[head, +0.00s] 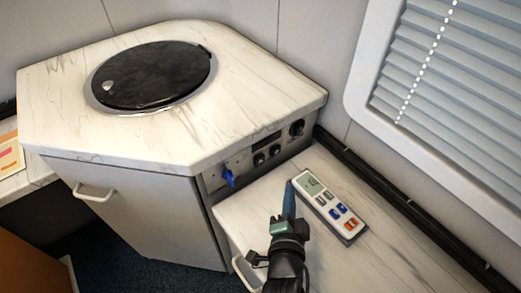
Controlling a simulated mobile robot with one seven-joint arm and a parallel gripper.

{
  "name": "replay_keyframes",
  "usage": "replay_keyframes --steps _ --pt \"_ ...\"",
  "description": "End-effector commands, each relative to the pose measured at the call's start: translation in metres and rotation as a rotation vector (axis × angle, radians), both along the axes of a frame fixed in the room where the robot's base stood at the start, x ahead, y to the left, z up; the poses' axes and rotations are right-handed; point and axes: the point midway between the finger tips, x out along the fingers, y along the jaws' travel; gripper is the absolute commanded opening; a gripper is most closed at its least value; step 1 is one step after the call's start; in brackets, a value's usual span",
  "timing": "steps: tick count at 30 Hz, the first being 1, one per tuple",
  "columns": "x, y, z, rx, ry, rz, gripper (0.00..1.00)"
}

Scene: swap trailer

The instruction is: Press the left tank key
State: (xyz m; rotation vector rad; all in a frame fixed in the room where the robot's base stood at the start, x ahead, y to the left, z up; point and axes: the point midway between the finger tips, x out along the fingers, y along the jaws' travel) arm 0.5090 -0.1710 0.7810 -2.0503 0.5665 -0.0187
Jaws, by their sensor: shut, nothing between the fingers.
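A white handheld panel (328,208) lies on the marbled lower counter, with a small grey display (312,185) at its far end. Below the display are small grey keys (321,198), then two blue keys (338,212) and orange keys (351,224) at the near end. The key labels are too small to read, so I cannot tell which one is the left tank key. My gripper (289,184) is shut and empty, its slim blue fingers just left of the panel's display end. I cannot tell its height above the counter.
A higher marbled cabinet with a round black lid (152,75) stands behind and left. Its side has dark knobs (297,127) and a blue key-like piece (228,177). A black rail (400,200) and a window blind (450,70) bound the right. The lower counter (385,250) right of the panel is bare.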

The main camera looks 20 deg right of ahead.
Motion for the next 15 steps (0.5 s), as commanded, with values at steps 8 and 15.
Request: replay_keyframes --steps 8,15 --pt "-0.0051 -0.0003 -0.0071 0.019 0.007 -0.008 0.0" --pt "-0.0019 0.0008 -0.0076 0.018 0.007 -0.006 0.0"
